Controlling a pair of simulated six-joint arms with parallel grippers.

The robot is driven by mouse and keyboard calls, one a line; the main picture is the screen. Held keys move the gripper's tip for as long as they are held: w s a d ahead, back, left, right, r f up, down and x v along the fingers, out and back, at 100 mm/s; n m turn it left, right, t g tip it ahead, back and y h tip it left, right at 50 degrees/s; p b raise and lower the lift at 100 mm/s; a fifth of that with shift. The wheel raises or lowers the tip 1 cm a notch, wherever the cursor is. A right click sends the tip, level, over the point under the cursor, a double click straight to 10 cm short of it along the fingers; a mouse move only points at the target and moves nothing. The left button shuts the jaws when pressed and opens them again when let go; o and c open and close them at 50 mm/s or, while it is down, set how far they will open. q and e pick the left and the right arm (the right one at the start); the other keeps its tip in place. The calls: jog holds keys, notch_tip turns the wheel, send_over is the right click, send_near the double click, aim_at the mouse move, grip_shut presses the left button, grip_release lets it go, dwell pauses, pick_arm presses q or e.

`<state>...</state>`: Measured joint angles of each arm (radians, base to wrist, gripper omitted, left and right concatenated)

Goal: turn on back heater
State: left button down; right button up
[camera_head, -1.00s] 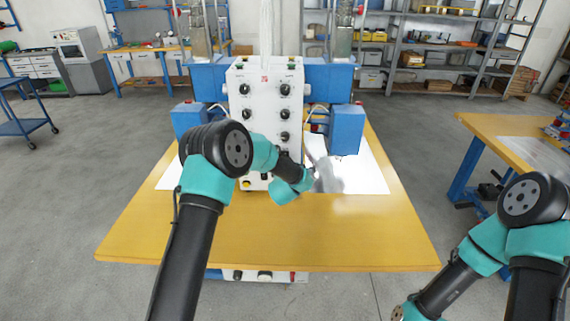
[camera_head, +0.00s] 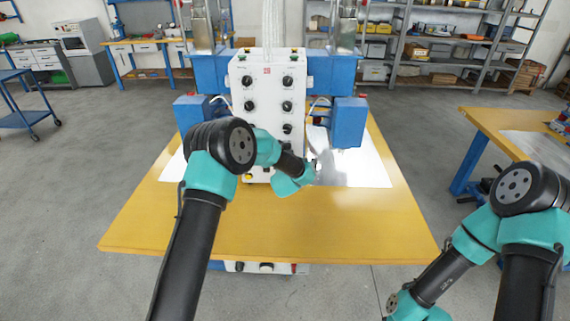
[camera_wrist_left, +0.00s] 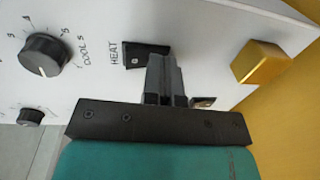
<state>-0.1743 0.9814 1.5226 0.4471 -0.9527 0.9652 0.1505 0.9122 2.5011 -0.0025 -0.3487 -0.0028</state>
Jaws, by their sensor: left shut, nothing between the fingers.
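The white control panel (camera_head: 268,105) of the welding machine stands at the middle of the yellow table, with several black knobs on its front. Another small switch (camera_wrist_left: 204,102) is partly hidden beside the fingers. My right arm is at lower right; its gripper is out of view.
The yellow table (camera_head: 270,225) is clear at the front. Blue machine housings (camera_head: 347,122) flank the panel. A white sheet (camera_head: 365,165) lies on the table at the right. A second yellow table (camera_head: 500,125) stands at the right, and shelves (camera_head: 445,45) are at the back.

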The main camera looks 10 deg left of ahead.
pick_arm(q)
jog(key=s+d+f, duration=0.1)
jog(key=s+d, duration=0.1)
jog(key=s, duration=1.1)
jog(key=shift+s+d+f, duration=0.15)
jog(key=shift+s+f, duration=0.2)
